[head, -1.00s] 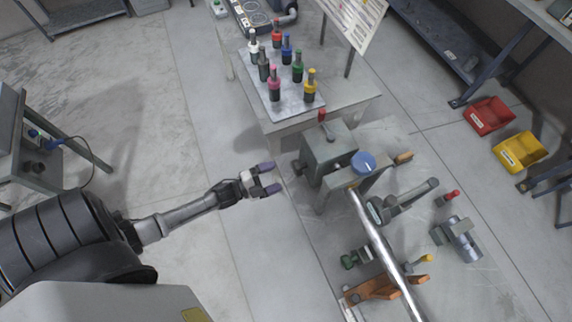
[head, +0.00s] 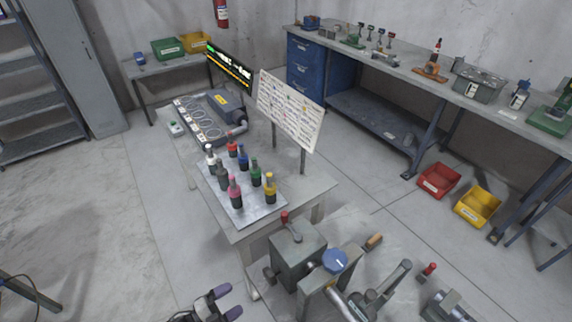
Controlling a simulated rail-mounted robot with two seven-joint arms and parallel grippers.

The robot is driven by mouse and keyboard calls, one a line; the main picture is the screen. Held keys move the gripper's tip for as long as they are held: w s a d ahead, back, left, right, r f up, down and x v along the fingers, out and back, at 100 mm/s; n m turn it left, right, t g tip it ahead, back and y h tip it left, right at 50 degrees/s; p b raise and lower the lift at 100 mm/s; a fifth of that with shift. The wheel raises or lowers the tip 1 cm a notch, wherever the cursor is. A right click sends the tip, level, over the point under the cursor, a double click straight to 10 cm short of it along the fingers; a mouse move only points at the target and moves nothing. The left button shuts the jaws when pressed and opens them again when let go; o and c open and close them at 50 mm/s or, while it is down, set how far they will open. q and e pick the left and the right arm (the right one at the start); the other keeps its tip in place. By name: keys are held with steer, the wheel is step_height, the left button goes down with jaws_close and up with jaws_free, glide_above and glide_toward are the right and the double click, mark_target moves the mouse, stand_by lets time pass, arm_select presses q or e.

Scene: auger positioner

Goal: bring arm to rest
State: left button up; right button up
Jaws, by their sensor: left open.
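My left gripper (head: 222,301) is at the bottom edge of the head view, with purple fingertips spread apart and nothing between them. Most of my left arm is cut off by the lower edge. The gripper is over the floor, apart from and left of the grey machine block (head: 298,256) with a red-topped lever (head: 285,217). A blue round knob (head: 335,261) sits on the fixture right of that block. My right arm and gripper are not in view.
A red bin (head: 438,180) and a yellow bin (head: 478,206) are at the right, near a long workbench (head: 410,70). Open floor (head: 120,220) lies at the left.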

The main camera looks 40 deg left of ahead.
arm_select(q)
steer(key=s+a+f+n+g+y, duration=0.2)
steer(key=a+f+n+g+y, duration=0.3)
steer(key=f+n+g+y, duration=0.3)
steer(key=s+d+r+n+g+h, duration=0.1)
steer(key=s+d+r+n+g, duration=0.25)
steer(key=d+r, duration=0.5)
steer(key=s+d+r+n+g+h, duration=0.1)
steer(key=s+d+r+n+g, duration=0.15)
steer(key=s+d+r, duration=0.45)
step_height(320, 180, up, 26)
steer(key=w+d+p, duration=0.1)
steer(key=p, duration=2.4)
steer(key=shift+w+r+t, duration=0.2)
steer(key=shift+r+t, duration=0.05)
steer(key=shift+t, duration=0.05)
